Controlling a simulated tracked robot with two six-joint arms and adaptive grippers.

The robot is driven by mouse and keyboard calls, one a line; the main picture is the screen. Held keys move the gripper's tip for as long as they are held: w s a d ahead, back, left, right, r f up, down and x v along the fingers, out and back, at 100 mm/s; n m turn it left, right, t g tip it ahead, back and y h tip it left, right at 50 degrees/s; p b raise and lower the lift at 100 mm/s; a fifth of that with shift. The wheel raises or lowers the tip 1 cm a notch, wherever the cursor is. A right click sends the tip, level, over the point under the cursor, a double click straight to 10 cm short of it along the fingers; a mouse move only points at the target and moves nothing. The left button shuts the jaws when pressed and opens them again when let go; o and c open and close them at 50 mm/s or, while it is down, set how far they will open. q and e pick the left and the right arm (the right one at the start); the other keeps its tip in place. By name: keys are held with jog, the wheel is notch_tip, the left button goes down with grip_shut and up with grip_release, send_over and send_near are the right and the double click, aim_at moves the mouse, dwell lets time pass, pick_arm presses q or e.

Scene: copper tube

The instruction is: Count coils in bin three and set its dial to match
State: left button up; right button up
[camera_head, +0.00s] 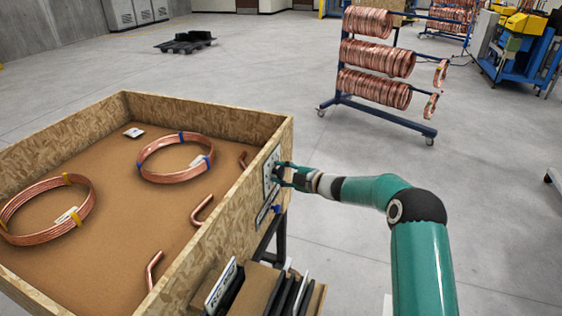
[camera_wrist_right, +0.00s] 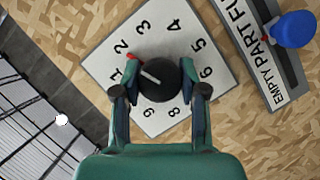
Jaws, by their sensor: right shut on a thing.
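My right gripper (camera_head: 279,173) is at the dial plate (camera_head: 270,162) on the outer right wall of the wooden bin (camera_head: 205,103). In the right wrist view the gripper (camera_wrist_right: 158,80) is shut on the black dial knob (camera_wrist_right: 158,90). The knob's white line points up-left, between 1 and 2, closer to 2. The gripper hides part of the numbered plate (camera_wrist_right: 105,62). Two copper coils lie in the bin: one with yellow ties (camera_head: 22,235) and one with blue ties (camera_head: 144,160). No bin number is legible. My left gripper is out of view.
Short bent copper pieces (camera_head: 203,211) and a small white-topped item (camera_head: 133,132) lie in the bin. A coil rack (camera_head: 385,115) stands behind.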

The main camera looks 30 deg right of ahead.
jog(key=shift+f+m+p, duration=0.25)
jog(key=shift+m+p, duration=0.05)
jog(key=shift+p, duration=0.05)
jog(key=o, duration=1.2)
jog(key=shift+c, duration=0.2)
jog(key=shift+r, duration=0.15)
jog(key=v, duration=1.2)
jog(key=shift+w, duration=0.1)
